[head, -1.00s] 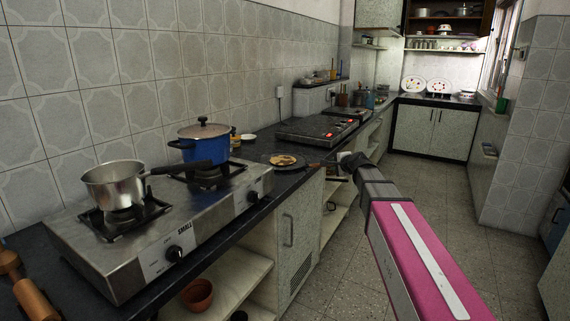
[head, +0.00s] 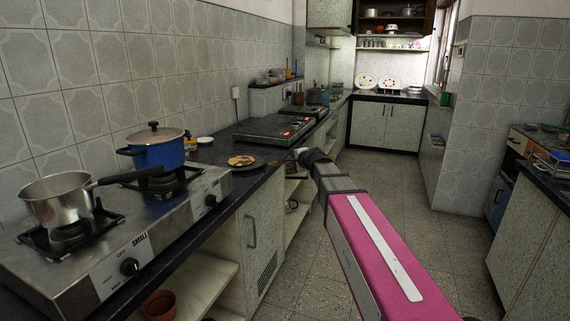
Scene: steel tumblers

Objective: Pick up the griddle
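The griddle (head: 258,166) is a dark, flat, round pan on the black counter, just past the stove. A brown flat food piece (head: 241,160) lies on it. Its dark handle appears to point right, toward the counter's front edge. My gripper (head: 299,154) is at the far end of my pink and grey arm, right of the griddle near the counter edge. A gap seems to lie between them. The fingers are small, dark and partly hidden by my arm, so I cannot tell whether they are open.
A steel stove (head: 120,240) holds a saucepan (head: 58,198) and a lidded blue pot (head: 158,152) left of the griddle. A black cooktop (head: 275,130) stands beyond it. Open shelves are below the counter. The tiled floor (head: 385,190) is clear; another counter (head: 535,190) stands at right.

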